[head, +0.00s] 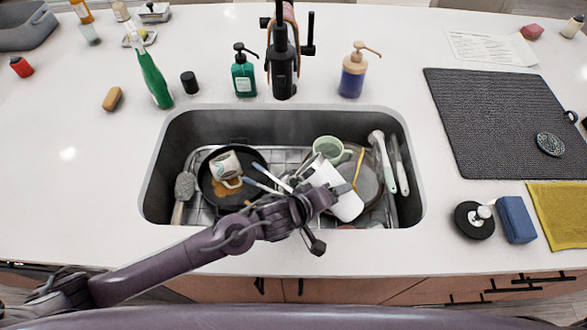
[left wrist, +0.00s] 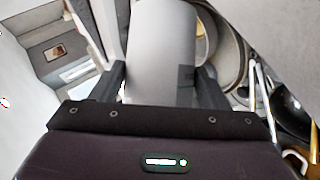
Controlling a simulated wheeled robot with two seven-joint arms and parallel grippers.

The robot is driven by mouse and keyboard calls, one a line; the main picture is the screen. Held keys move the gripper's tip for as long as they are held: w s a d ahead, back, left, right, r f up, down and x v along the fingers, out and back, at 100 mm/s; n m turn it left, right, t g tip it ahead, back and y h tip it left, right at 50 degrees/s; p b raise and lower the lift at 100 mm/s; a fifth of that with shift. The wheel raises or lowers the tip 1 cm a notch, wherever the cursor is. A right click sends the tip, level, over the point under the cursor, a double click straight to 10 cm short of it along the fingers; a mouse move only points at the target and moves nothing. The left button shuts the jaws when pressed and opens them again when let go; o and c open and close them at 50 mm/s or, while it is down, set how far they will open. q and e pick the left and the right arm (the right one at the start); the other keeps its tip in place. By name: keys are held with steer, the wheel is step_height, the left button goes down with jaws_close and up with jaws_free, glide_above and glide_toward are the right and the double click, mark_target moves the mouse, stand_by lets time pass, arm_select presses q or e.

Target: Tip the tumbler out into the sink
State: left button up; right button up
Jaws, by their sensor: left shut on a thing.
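The tumbler (head: 345,206) is white and plain. My left gripper (head: 328,192) is shut on its side and holds it over the right half of the sink (head: 275,122). In the head view the tumbler looks tilted, with one end toward the lower right; I cannot tell where its mouth faces or what is inside. In the left wrist view the tumbler (left wrist: 160,45) lies between the two dark fingers of my left gripper (left wrist: 162,85). My right gripper is not in view.
The sink holds a dark pan (head: 208,190) with a mug (head: 226,165), a pale green cup (head: 328,147), a brush (head: 382,160) and other dishes on a wire rack. The faucet (head: 283,65) stands behind, between soap bottles. A drying mat (head: 490,115) lies right. The left counter front is clear.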

arm_select(q)
steer(key=shift+d+m+y, duration=0.1)
steer(key=shift+m+y, duration=0.2)
step_height(320, 180, down, 2)
steer(key=shift+m+t+y+b, duration=0.5)
steer(key=shift+y+b, duration=0.1)
steer(key=shift+b, duration=0.25)
steer(key=shift+r+y, duration=0.25)
steer(key=shift+y, duration=0.05)
steer(key=shift+w+m, duration=0.1)
steer(key=shift+m, duration=0.2)
steer(key=shift+s+m+t+y+p, duration=0.2)
steer(key=shift+m+t+y+p, duration=0.1)
steer(key=shift+t+y+p, duration=0.15)
steer(key=shift+s+d+r+m+t+y+p, duration=0.15)
steer(key=shift+d+r+m+t+y+p, duration=0.2)
steer(key=shift+p, duration=0.3)
steer(key=p, duration=0.1)
steer(key=r+m+t+y+p, duration=0.1)
steer(key=p, duration=0.1)
steer(key=r+m+p, duration=0.1)
steer(key=p, duration=0.1)
steer(key=shift+s+d+t, duration=0.25)
steer(key=shift+d+t, duration=0.05)
steer(key=shift+d, duration=0.05)
steer(key=shift+f+m+t+y, duration=0.1)
steer(key=shift+m+t+y, duration=0.25)
steer(key=shift+t+y, duration=0.2)
